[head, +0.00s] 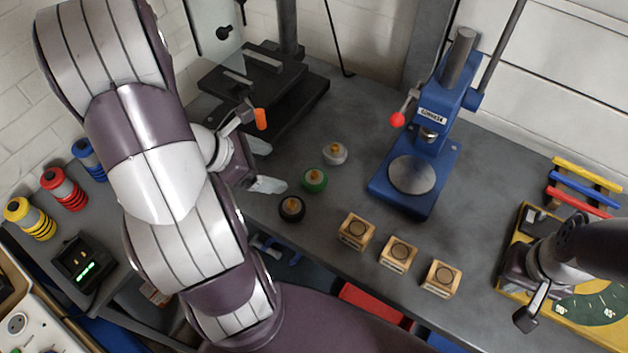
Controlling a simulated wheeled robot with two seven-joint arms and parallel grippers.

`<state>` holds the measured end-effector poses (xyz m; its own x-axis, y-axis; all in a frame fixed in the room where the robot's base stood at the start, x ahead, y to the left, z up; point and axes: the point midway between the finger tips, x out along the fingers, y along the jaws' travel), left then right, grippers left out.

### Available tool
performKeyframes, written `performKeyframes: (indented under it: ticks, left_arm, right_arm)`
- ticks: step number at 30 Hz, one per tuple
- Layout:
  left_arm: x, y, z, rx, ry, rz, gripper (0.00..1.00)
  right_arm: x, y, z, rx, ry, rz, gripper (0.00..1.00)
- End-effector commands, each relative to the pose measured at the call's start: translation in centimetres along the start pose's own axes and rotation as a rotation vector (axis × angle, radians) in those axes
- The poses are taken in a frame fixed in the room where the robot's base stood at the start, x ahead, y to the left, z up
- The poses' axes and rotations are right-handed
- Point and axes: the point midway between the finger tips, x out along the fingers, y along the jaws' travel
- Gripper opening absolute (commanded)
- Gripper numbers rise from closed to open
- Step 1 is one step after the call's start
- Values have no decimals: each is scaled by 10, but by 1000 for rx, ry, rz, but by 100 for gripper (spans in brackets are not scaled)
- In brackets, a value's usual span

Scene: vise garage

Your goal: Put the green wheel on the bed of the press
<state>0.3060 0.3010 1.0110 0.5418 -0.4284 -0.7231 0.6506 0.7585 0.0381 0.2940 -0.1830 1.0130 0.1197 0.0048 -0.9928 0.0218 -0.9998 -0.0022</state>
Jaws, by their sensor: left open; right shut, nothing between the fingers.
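The green wheel (314,180) lies on the grey bench with a small orange-brown hub on top. It sits between a white wheel (335,153) and a black wheel (291,208). The blue press (440,115) stands to the right, and its bed, a round silver plate (412,175) on a blue base, is empty. My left gripper (266,166) is open and empty, just left of the green wheel, with its fingers pointing toward the wheels. My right gripper (510,283) is shut and empty at the right, over the yellow board; its fingertips are hard to make out.
Three wooden blocks (399,252) stand along the bench's front edge. A dark machine (265,85) stands behind my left gripper. The press has a red-knobbed lever (397,120) at its left. Coloured bars (580,187) and a yellow board (598,325) lie at the right. Bench between wheels and press is clear.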

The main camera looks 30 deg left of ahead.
Motion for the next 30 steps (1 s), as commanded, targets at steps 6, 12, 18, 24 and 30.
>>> performKeyframes:
  ticks: [6,12,18,24,30]
  left_arm:
    - [39,0,5,-61,-28,-4,91]
    - [72,1,7,-58,-25,0,91]
    - [104,0,5,-57,-24,-4,91]
    - [127,1,6,-55,-24,0,91]
    - [127,2,6,-55,-24,2,88]
  right_arm:
    - [11,0,1,0,0,0,0]
    - [16,0,2,0,0,0,0]
    - [19,0,2,0,0,0,0]
    - [21,0,2,0,0,0,0]
    - [21,0,2,0,0,0,0]
